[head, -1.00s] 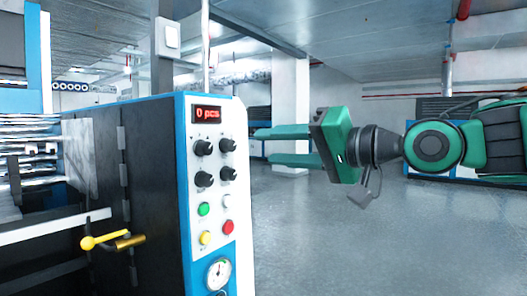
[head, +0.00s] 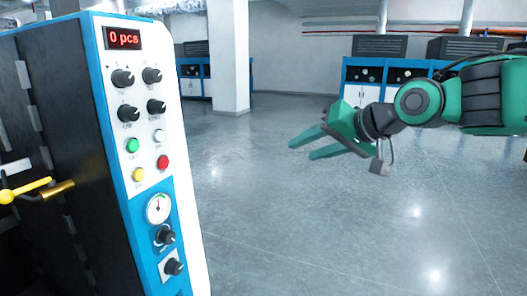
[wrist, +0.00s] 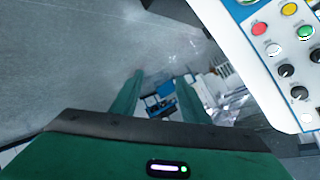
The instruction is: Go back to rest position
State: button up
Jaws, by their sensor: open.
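My green gripper (head: 315,147) is open and empty in the head view, held out in free air to the right of the machine's control panel. Its two fingers point left and slightly down. In the wrist view the two fingers (wrist: 158,95) reach away from the green palm with a gap between them and nothing held. The control panel (head: 140,100) stands at the left of the head view, with a display reading "0 pcs", knobs, coloured buttons and a gauge. The panel also shows at the upper right of the wrist view (wrist: 275,50). My gripper is apart from it.
A yellow-handled lever (head: 28,190) sticks out from the dark machine side at the far left. A white pillar (head: 229,60) and blue cabinets (head: 375,80) stand farther back. The grey floor (head: 300,220) between is clear.

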jog(key=s+d+f+m+g+h, duration=0.25)
jog(key=s+d+f, duration=0.35)
jog(key=d, duration=0.5)
jog(key=s+d+f+m+g+h, duration=0.1)
jog(key=s+d+f+h, duration=0.3)
jog(key=d+f, duration=0.6)
jog(key=s+d+f+g, duration=0.2)
jog(key=s+d, duration=0.1)
jog(key=s, duration=0.3)
jog(key=s+d+f+m+g, duration=0.1)
jog(key=s+d+f+g, duration=0.1)
jog(key=s, duration=0.5)
jog(key=s+d+f+m+g, duration=0.1)
jog(key=s+d+f+g, duration=0.1)
jog(key=s, duration=0.4)
jog(key=d+f, duration=0.1)
jog(key=d, duration=0.1)
jog(key=shift+s+d+h, duration=0.35)
jog(key=shift+d, duration=0.05)
jog(key=shift+m, duration=0.25)
jog(key=shift+w+f, duration=0.3)
jog(key=shift+w, duration=0.35)
